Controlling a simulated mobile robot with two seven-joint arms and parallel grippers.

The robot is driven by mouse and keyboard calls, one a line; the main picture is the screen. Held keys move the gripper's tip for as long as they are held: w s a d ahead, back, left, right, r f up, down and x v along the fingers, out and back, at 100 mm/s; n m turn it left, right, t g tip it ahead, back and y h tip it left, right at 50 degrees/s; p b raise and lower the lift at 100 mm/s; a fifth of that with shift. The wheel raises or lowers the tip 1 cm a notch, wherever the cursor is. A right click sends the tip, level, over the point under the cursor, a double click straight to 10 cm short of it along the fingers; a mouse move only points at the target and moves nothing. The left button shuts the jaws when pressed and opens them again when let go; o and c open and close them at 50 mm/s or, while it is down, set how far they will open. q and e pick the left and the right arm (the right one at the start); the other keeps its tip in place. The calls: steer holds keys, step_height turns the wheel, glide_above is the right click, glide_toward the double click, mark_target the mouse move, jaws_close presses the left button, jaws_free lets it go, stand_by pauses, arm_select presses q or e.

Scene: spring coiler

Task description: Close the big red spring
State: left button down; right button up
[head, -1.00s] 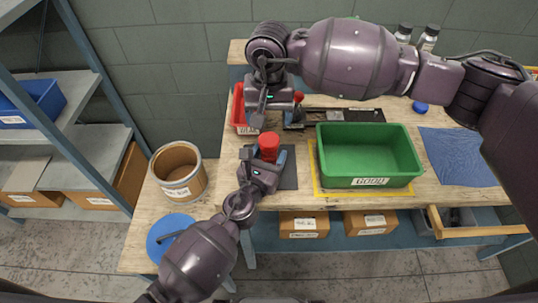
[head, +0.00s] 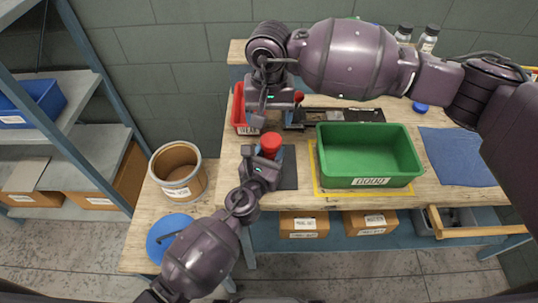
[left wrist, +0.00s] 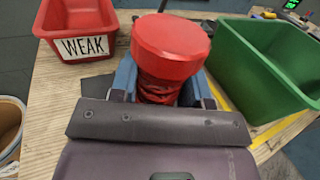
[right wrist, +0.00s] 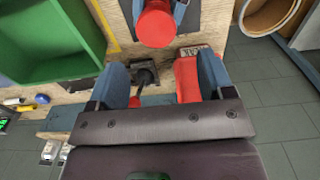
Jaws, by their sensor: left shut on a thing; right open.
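The big red spring (head: 271,143) stands near the left part of the workbench, its wide red cap on top. In the left wrist view, its cap (left wrist: 170,42) and red coiled body (left wrist: 158,88) sit between blue finger pads. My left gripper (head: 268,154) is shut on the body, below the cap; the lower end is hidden. My right gripper (head: 274,118) is open and empty, behind the spring, pointing down. In the right wrist view the red cap (right wrist: 155,25) is beyond its open fingers, apart from them.
A red WEAK bin (head: 238,112) stands at the left rear, partly hidden by my right gripper. A green GOOD bin (head: 368,182) stands right of the spring. A black fixture (head: 345,115) lies behind it. A dark mat (head: 289,172) and blue cloth (head: 455,158) lie flat.

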mark_target(271, 139)
steer(key=shift+s+d, duration=0.1)
steer(key=shift+d, duration=0.15)
steer(key=shift+f, duration=0.1)
steer(key=shift+f, duration=3.95)
